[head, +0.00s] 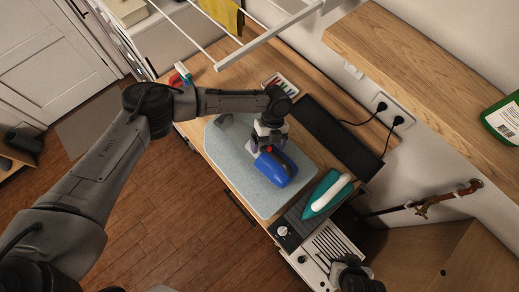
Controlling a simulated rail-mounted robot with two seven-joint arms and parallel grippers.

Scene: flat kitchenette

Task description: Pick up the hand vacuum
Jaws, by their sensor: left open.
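The blue hand vacuum (277,170) lies on a pale blue-grey mat (222,160) on the wooden counter. A small red part shows on its top near the gripper. My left gripper (262,146) is open and right at the upper-left end of the blue body, pointing down at it. The gripper and wrist hide part of the vacuum, and I cannot tell if the fingers touch it. My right gripper (352,272) is at the bottom edge, over the white slotted unit, far from the vacuum; its fingers are not clear.
A black strip (332,136) lies along the wall, with plugs in a socket (393,112). A white drying rack (265,38) and a wooden shelf (420,62) overhang the counter.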

